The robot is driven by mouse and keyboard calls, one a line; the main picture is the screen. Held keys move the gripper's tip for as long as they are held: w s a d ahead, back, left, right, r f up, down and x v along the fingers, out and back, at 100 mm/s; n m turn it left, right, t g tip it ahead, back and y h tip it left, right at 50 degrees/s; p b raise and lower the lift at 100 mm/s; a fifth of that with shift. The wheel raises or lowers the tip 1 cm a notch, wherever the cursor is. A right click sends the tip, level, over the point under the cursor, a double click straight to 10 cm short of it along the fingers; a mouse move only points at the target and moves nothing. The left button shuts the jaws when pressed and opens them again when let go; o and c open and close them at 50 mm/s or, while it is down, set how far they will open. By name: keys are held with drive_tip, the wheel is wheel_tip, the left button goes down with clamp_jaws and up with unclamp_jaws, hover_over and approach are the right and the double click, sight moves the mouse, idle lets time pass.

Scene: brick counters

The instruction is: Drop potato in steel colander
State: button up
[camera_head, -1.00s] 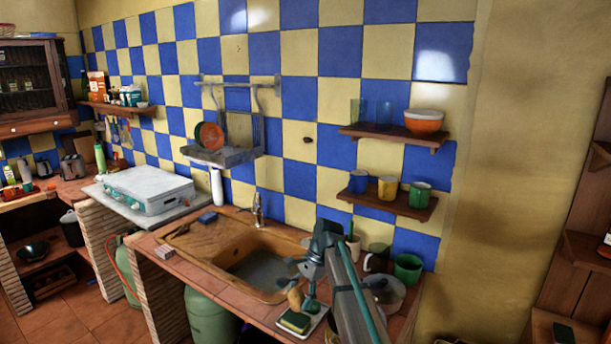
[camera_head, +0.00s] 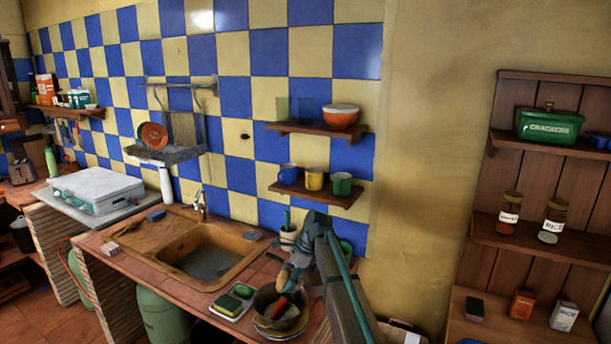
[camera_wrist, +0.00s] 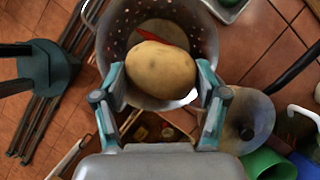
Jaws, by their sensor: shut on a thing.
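The potato (camera_wrist: 160,75) is tan and oval and sits between the two teal fingers of my gripper (camera_wrist: 160,80) in the wrist view. My gripper is shut on it. The steel colander (camera_wrist: 113,40), with small holes in its wall, lies beyond the potato, which covers part of its opening. A red thing (camera_wrist: 173,37) shows inside it. In the head view my gripper (camera_head: 290,268) holds the small tan potato (camera_head: 284,274) over the colander (camera_head: 266,308) at the counter's front right. The gap between potato and colander is hard to judge.
A tray (camera_head: 222,306) with sponges is left of the colander. The sink (camera_head: 172,255) is farther left. In the wrist view, a lid-like round thing (camera_wrist: 247,120) and a green cup (camera_wrist: 268,165) are at right.

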drive_tip(key=shift+s+d+f+b, duration=0.1)
drive_tip(key=shift+d+f+b, duration=0.1)
drive_tip(key=shift+f+b, duration=1.5)
drive_tip(key=shift+f, duration=1.05)
drive_tip(key=o, duration=1.2)
drive_tip(key=shift+o, duration=0.2)
drive_tip(key=v, duration=1.2)
drive_tip(key=shift+r, duration=0.1)
